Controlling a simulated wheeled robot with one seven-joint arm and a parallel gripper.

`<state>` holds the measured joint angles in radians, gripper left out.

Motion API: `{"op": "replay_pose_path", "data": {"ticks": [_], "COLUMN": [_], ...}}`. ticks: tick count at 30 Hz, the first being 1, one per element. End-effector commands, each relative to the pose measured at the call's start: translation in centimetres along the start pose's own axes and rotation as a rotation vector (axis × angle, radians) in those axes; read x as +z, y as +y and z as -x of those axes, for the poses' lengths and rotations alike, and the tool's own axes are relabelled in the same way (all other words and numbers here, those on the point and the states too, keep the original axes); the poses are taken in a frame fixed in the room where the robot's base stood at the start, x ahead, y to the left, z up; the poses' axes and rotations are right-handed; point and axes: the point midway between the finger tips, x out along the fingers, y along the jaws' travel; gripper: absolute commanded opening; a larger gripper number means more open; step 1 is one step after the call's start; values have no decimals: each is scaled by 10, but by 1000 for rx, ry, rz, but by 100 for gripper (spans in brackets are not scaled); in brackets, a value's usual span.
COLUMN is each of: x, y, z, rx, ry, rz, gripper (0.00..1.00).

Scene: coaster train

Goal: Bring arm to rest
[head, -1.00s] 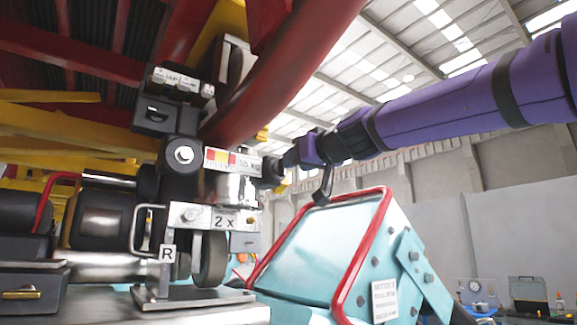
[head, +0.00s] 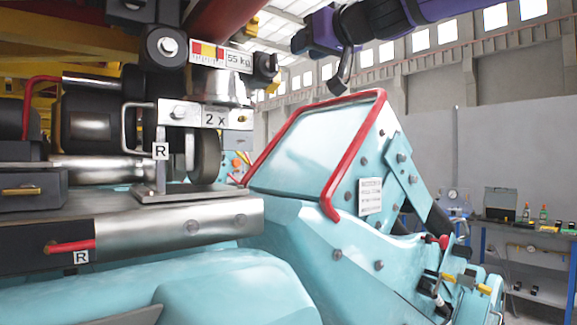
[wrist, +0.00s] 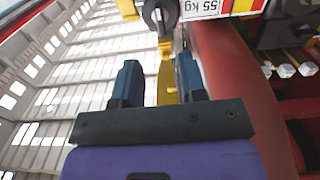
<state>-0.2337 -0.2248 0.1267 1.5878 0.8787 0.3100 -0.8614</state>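My arm is purple with dark bands and enters from the top right in the head view. My gripper (head: 343,78) hangs above the red-railed turquoise housing, apart from it, to the right of the coaster's wheel assembly. In the wrist view my gripper (wrist: 156,85) has its two dark fingers spread apart. A gap shows between them, with a yellow part visible beyond, and nothing is held.
The wheel assembly (head: 178,115), with a "55 kg" label (head: 222,56), stands at left. The turquoise housing (head: 310,150) with a red rail (head: 347,145) is below my gripper. A workbench (head: 520,230) stands far right. Open air lies to the right.

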Motion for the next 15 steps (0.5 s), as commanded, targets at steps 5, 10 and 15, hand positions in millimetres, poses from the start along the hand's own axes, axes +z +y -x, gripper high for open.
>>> {"op": "replay_pose_path", "data": {"ticks": [5, 10, 15], "x": [14, 82, 175], "y": [2, 15, 29], "z": [10, 52, 116], "rx": [5, 39, 114], "ry": [-38, -216, -454], "rz": [-3, -32, -98], "gripper": [38, 38, 38]}}
